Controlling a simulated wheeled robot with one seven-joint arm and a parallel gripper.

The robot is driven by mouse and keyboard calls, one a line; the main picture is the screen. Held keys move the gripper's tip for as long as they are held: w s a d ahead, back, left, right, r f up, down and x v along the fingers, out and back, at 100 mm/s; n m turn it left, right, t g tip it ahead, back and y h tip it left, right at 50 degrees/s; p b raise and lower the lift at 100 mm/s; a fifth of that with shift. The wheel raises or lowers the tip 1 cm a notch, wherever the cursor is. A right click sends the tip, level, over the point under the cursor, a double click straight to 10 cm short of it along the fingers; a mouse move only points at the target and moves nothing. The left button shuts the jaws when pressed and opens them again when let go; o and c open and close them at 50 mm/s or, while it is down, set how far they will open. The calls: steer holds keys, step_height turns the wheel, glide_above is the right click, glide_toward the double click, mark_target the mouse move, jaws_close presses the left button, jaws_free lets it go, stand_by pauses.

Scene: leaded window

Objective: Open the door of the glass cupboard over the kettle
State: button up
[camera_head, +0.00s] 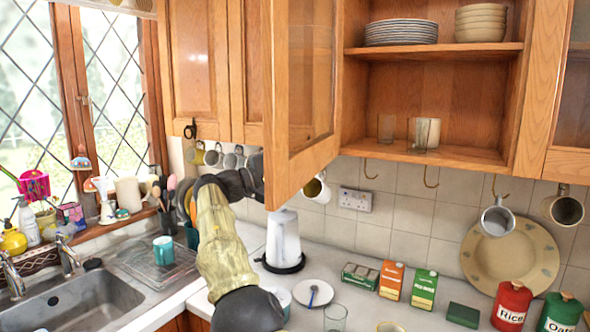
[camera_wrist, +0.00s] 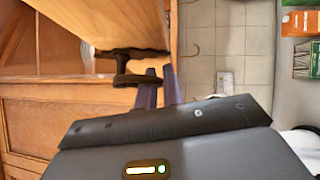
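The cupboard (camera_head: 440,75) stands open over the counter. Its wood-framed glass door (camera_head: 281,130) is swung far out toward me, and the shelves inside are in plain view. The white kettle (camera_head: 284,238) stands on a dark base below the door. My arm reaches up to the left of the kettle, and my gripper's tips are hidden behind the door in the head view. In the wrist view the two fingers of my gripper (camera_wrist: 160,78) are close together beside the dark door handle (camera_wrist: 122,80). I cannot tell whether they grip it.
Plates (camera_head: 401,32), bowls (camera_head: 481,22) and glasses (camera_head: 387,128) stand on the shelves. Mugs (camera_head: 498,219) hang from hooks underneath. Cartons (camera_head: 391,280), canisters (camera_head: 512,305) and a saucer (camera_head: 313,293) sit on the counter. The sink (camera_head: 75,300) is at left.

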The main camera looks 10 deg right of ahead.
steer(key=o, duration=0.4)
steer(key=p+v, duration=0.4)
steer(key=v, duration=1.3)
steer(key=shift+a, duration=0.15)
steer(key=shift+f, duration=0.1)
